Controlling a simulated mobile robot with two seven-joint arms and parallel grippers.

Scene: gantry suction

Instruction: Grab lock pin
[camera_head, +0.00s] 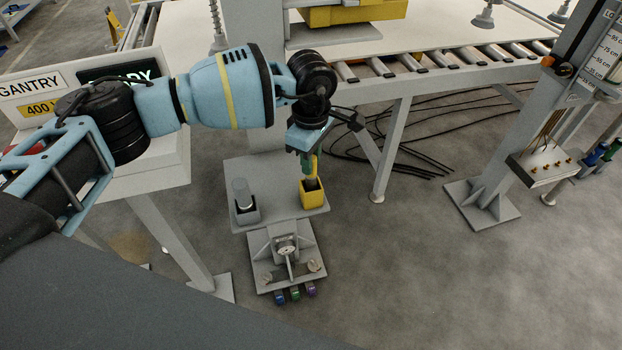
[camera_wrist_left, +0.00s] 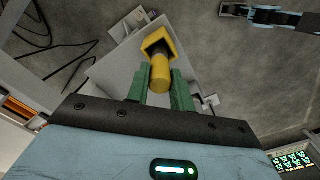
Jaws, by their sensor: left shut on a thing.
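The lock pin shows as a yellow cylinder (camera_wrist_left: 160,76) between the green fingers in the left wrist view. My left gripper (camera_wrist_left: 160,88) is shut on it. In the head view my left gripper (camera_head: 308,166) points down directly above a yellow square holder (camera_head: 313,199), and a bit of yellow pin (camera_head: 315,165) shows beside the fingers. The holder also shows in the left wrist view (camera_wrist_left: 158,38), with its dark opening at the pin's far end. I cannot tell how deep the pin sits in it. My right gripper is not in view.
The holder stands on a grey plate (camera_head: 275,180). A grey cylinder (camera_head: 241,193) stands in a dark holder to its left. A grey bracket with a dial (camera_head: 286,246) is in front. The roller conveyor (camera_head: 430,62) runs behind, and a gauge post (camera_head: 560,90) stands at right.

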